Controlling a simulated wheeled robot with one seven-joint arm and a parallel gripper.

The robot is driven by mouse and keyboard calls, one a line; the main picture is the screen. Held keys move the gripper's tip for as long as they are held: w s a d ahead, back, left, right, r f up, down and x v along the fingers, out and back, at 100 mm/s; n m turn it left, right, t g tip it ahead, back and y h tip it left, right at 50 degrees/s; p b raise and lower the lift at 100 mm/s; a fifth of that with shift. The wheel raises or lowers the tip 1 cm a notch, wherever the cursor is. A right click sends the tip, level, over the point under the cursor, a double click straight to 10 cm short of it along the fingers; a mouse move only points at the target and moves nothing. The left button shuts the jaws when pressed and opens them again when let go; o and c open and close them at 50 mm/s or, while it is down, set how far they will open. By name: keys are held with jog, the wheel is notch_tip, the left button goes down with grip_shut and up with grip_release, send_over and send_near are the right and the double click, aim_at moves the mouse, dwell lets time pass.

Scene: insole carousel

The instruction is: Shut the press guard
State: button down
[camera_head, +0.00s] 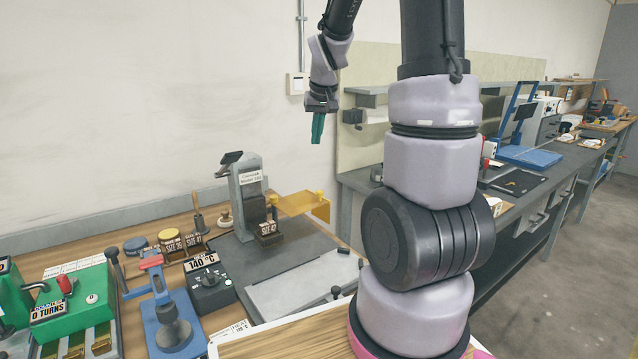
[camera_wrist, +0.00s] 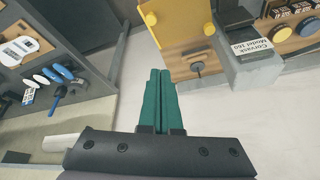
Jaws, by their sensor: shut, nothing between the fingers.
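The grey press (camera_head: 245,205) labelled "Model 160" stands at the back of the near bench. A yellow-orange guard plate (camera_head: 303,205) with yellow knobs sticks out from its right side, swung away from the press front. In the wrist view the guard (camera_wrist: 165,32) is at the top, beyond my fingertips, with the press (camera_wrist: 245,60) to its right. My gripper (camera_head: 317,140) has teal fingers pointing down, high above and behind the guard near the wall. In the wrist view the fingers (camera_wrist: 159,75) are together and empty, apart from the guard.
A dark block marked "Size 47" (camera_head: 268,232) sits in front of the press. A temperature box (camera_head: 211,287), a blue device with a red lever (camera_head: 172,318) and a green machine (camera_head: 80,310) stand to the left. A second bench (camera_head: 360,183) with tools runs along the right.

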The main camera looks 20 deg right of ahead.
jog(key=shift+g, duration=0.3)
jog(key=x, duration=0.5)
jog(key=d+x, duration=0.1)
jog(key=x, duration=0.4)
jog(key=s+x, duration=0.1)
jog(key=x, duration=0.4)
jog(key=shift+d+f, duration=0.4)
jog(key=shift+s+a+f, duration=0.15)
jog(key=shift+s+f, duration=0.05)
jog(key=shift+s, duration=0.35)
jog(key=shift+s, duration=0.15)
jog(key=shift+s+a+h, duration=0.1)
jog(key=shift+s+h, duration=0.2)
